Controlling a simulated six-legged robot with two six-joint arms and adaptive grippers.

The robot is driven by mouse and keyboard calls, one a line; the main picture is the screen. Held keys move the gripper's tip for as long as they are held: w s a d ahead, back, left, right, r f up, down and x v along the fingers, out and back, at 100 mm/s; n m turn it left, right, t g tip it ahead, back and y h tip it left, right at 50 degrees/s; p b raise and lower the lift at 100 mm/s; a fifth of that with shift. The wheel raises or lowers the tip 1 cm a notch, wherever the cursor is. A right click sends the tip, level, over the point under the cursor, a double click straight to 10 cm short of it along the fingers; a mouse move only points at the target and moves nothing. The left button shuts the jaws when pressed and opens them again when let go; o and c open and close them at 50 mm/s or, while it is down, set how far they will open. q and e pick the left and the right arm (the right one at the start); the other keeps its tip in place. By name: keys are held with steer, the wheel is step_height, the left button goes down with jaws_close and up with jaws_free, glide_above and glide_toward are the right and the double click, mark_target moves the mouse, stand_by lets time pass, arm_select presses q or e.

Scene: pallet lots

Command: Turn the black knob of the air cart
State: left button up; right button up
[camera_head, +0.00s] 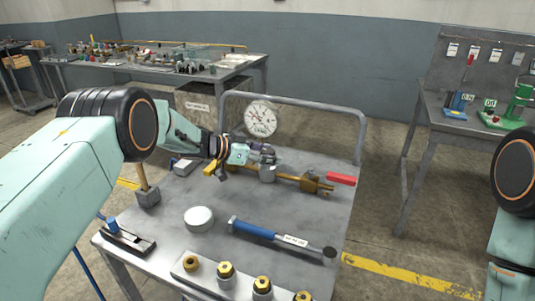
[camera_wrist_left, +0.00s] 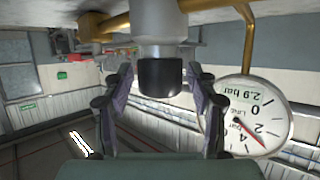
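The black knob (camera_wrist_left: 160,75) shows in the left wrist view below a grey cylindrical body (camera_wrist_left: 160,22); that view is upside down. My left gripper (camera_wrist_left: 160,78) is open, with one finger on each side of the knob and visible gaps between. In the head view my left gripper (camera_head: 264,153) is at the grey regulator body (camera_head: 267,173) on the brass pipe of the air cart (camera_head: 300,217); the knob is hidden or too small to tell there. The round gauge (camera_head: 260,119) stands behind; in the wrist view the gauge (camera_wrist_left: 256,115) reads about 2.9 bar. My right gripper is out of view.
The cart top holds a red-handled valve (camera_head: 340,179), a blue-handled tool (camera_head: 262,233), a white round lid (camera_head: 199,217), a wooden-handled block (camera_head: 147,196) and several brass fittings (camera_head: 226,270). A grey rail (camera_head: 363,135) rises at the back. Benches stand behind left and right.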

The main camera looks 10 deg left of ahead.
mark_target(267, 151)
arm_select(q)
steer(key=shift+r, duration=0.1)
step_height(267, 151, up, 10)
steer(key=shift+f, duration=0.1)
stand_by(0.5)
